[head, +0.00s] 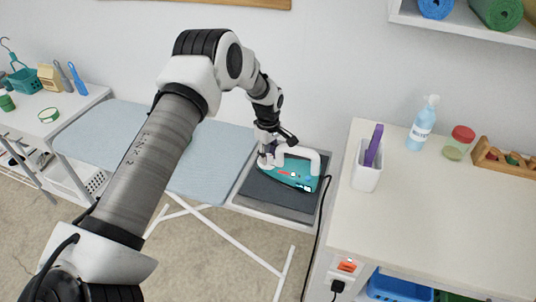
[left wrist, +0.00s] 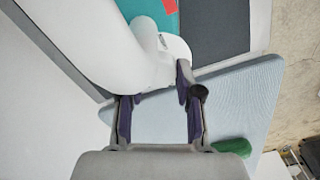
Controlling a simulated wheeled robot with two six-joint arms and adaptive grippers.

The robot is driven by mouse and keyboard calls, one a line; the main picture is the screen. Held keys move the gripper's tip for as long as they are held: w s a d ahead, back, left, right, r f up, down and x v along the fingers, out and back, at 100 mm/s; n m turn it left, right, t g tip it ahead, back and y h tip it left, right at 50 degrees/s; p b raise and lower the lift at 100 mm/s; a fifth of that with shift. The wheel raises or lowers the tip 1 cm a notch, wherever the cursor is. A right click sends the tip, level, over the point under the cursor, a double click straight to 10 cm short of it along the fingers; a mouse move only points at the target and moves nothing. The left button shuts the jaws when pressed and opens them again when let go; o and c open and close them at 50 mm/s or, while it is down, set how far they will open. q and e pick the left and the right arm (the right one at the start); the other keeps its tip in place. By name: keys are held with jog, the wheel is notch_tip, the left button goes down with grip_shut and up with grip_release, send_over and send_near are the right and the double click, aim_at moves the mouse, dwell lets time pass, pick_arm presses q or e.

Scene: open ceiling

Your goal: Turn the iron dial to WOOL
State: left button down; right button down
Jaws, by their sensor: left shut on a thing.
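The iron (head: 300,179) has a teal body and a thick white handle. It sits on a dark grey pad at the right end of the ironing board. My left gripper (head: 268,155) is at the iron's left end. A white rounded edge and a red mark show beyond the fingers. The dial and its lettering cannot be made out. My right gripper is not in view.
The pale blue ironing board (head: 225,165) stretches left, with a green object (left wrist: 232,147) on it. A black cord runs down beside the right counter (head: 430,215), which holds a white cup (head: 367,178), a spray bottle (head: 422,125) and a jar. A white table stands far left.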

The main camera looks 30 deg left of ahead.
aim_at(268, 156)
pick_arm(q)
jog(key=shift+s+f, duration=0.15)
dwell(0.3)
jog(key=c, duration=0.8)
grip_release()
jog(key=shift+o, duration=0.2)
jog(key=shift+r, duration=0.35)
notch_tip(268, 156, up, 11)
jog(key=shift+r, duration=0.15)
jog(key=shift+w+m, duration=0.2)
jog(key=shift+m, duration=0.1)
